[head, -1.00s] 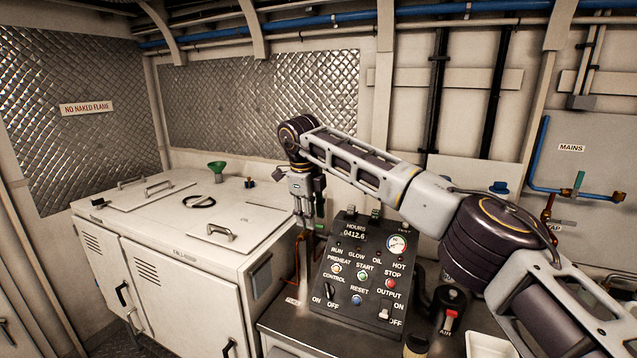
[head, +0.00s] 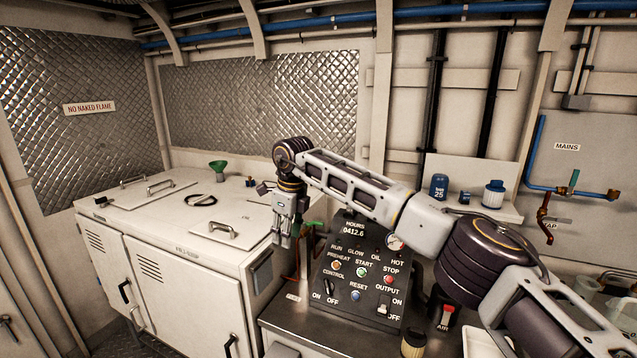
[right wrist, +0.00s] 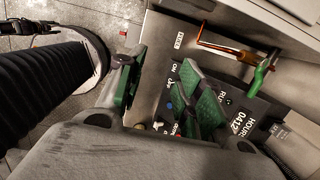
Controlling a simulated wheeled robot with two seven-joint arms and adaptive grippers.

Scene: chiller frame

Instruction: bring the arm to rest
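My right arm reaches in from the right across the head view. Its gripper (head: 283,242) points down, left of the black control panel (head: 358,270) and beside the white cabinet's right edge. In the right wrist view the two green-padded fingers (right wrist: 165,88) stand apart with nothing between them. The panel also shows there, partly behind one finger (right wrist: 205,97). The arm hides part of the panel's top right gauge (head: 396,242). My left gripper is not in view.
A shelf (head: 510,212) behind the arm holds blue containers (head: 494,193). A red-handled AIR valve (head: 446,312) stands right of the panel. A green-handled pipe valve (right wrist: 262,75) is close to the gripper.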

